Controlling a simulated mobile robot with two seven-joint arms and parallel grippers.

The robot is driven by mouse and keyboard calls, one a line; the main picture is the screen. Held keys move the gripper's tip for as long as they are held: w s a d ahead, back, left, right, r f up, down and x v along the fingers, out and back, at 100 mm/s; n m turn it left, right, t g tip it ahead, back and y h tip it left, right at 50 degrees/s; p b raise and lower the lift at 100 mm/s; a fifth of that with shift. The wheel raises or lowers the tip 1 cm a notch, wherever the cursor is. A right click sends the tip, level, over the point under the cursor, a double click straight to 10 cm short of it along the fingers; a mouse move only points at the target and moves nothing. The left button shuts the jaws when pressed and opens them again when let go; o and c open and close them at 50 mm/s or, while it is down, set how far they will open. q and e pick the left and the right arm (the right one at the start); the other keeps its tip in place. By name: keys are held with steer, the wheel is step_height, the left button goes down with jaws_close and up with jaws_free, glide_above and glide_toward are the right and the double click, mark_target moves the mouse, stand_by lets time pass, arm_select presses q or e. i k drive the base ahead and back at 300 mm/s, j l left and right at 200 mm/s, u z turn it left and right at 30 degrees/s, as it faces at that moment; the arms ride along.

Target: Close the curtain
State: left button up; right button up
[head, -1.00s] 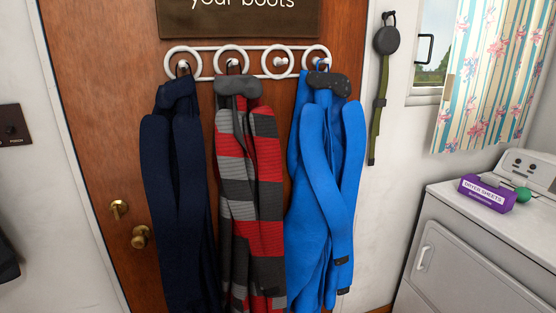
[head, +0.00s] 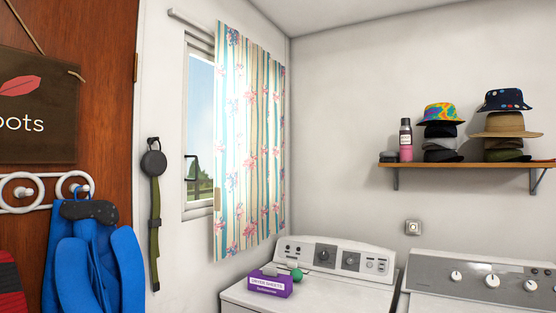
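The curtain (head: 249,145) is a light cloth with blue and tan stripes and pink flowers. It hangs from a rod (head: 190,22) on the wall right of the door. It covers the right part of the window (head: 199,128). The left part of the window is bare, with sky and greenery behind the glass. Neither of my grippers is in view.
A white dryer (head: 260,299) with a purple dryer sheets box (head: 270,284) stands below the curtain, a second machine (head: 480,288) to its right. A shelf (head: 465,165) holds hats. A dark leash (head: 154,215) hangs left of the window.

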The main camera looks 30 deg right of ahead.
mark_target(242, 112)
steer(key=z, duration=0.85)
steer(key=i+j+z, duration=0.1)
steer(key=i+z, duration=0.25)
steer(key=i, duration=0.15)
steer(key=i+j+z, duration=0.25)
steer(key=i+z, duration=0.15)
steer(key=i+j+z, duration=0.35)
steer(key=i+j, duration=0.05)
steer(key=i, duration=0.05)
